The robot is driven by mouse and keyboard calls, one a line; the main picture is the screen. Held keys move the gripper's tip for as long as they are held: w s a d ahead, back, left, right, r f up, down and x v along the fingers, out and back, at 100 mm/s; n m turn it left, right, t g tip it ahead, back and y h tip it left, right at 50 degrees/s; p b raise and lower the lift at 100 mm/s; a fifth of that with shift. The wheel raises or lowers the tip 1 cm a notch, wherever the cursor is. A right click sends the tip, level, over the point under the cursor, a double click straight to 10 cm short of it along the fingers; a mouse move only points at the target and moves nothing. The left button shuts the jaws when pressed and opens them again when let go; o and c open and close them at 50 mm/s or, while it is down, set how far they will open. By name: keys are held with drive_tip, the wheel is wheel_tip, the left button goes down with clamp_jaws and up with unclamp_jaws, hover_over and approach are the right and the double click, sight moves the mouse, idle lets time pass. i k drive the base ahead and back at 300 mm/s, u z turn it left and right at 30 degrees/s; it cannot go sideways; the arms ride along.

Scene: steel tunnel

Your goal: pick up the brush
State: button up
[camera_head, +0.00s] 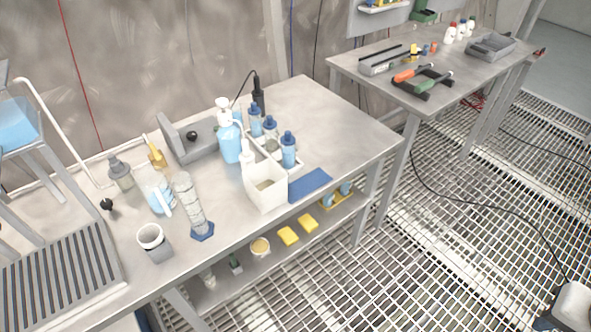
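I cannot make out a brush for certain.
A white cup (151,238) stands near the front edge. The bench's right end is clear. A cable crosses the grating floor (440,240).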

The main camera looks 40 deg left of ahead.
sight(235, 265)
drive_tip(key=u, duration=2.5)
drive_tip(key=k, duration=0.95)
drive_tip(key=z, duration=0.05)
drive_tip(key=i, duration=0.95)
drive_tip(key=z, duration=0.15)
